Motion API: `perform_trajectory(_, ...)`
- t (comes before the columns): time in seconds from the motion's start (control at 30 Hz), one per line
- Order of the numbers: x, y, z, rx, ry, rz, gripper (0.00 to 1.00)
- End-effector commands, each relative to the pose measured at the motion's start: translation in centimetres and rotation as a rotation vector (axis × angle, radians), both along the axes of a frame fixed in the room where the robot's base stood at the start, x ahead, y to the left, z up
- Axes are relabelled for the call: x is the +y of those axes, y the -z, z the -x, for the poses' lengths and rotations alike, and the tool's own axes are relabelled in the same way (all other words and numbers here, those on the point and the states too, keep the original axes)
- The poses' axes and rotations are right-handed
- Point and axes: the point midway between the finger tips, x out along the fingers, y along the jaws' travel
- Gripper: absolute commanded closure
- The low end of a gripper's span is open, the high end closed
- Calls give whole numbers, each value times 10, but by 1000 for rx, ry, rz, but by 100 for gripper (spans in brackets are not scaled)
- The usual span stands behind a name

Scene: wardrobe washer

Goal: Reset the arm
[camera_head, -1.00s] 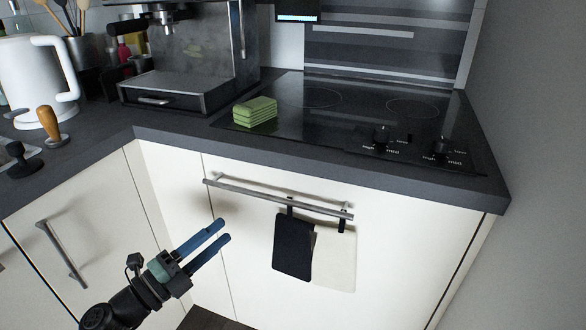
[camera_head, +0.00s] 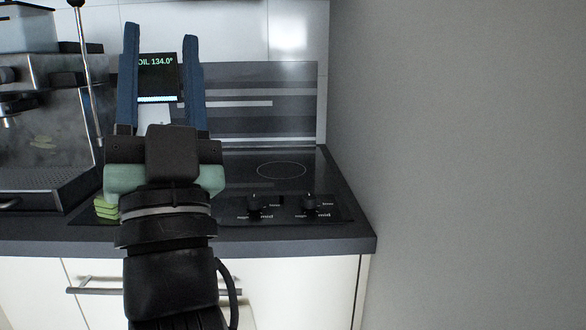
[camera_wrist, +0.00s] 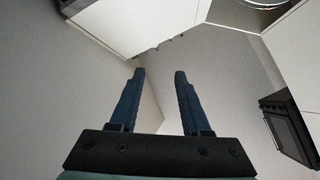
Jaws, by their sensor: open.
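My gripper (camera_head: 160,68) is raised upright in front of the cooktop and backsplash in the head view. Its two blue fingers point up and stand apart, with nothing between them. In the wrist view my gripper (camera_wrist: 159,75) is also open and empty, with pale walls and white cabinet surfaces beyond the fingertips. My wrist and forearm hide part of the counter and the cabinet front.
A black cooktop (camera_head: 235,170) with two knobs sits on the dark counter. A green sponge (camera_head: 106,208) shows partly behind my arm. A coffee machine (camera_head: 45,120) stands at left. A bar handle (camera_head: 95,291) crosses the cabinet front. A grey wall (camera_head: 460,150) fills the right.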

Motion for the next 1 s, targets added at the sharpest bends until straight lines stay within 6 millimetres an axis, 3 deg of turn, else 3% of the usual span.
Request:
perform_trajectory(0.03, -22, -9, 14, -3, 95, 58, 53)
perform_trajectory(0.33, -123, -26, 85, 89, 575, 240, 53)
perform_trajectory(0.4, -115, -53, 78, 90, 546, 239, 53)
perform_trajectory(0.67, -114, -119, 77, 89, 541, 238, 53)
perform_trajectory(1.0, -113, -225, 77, 89, 538, 237, 53)
